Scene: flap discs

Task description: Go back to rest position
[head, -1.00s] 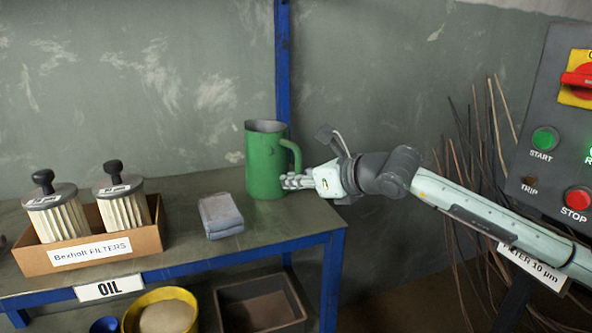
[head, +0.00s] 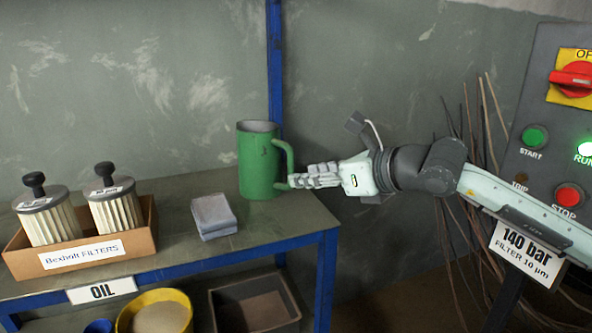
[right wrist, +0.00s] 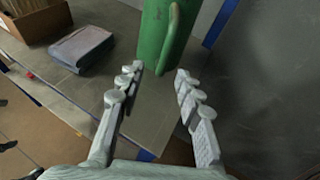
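My right gripper (head: 292,181) reaches in from the right in the head view, its fingertips just right of the green jug (head: 258,162). In the right wrist view its two fingers (right wrist: 157,75) are spread apart with nothing between them. The jug stands upright on the table, and its handle (right wrist: 172,38) lies ahead of the fingertips in the wrist view. The fingers look clear of the handle, though the exact gap is hard to tell. My left gripper is in neither view.
A folded grey cloth (head: 213,215) and a cardboard box (head: 150,240) with two filters share the table (head: 290,230). A control panel (head: 560,125) with buttons stands at the right, with thin rods behind my arm. A yellow bowl (head: 150,297) and dark bin (head: 258,305) sit below.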

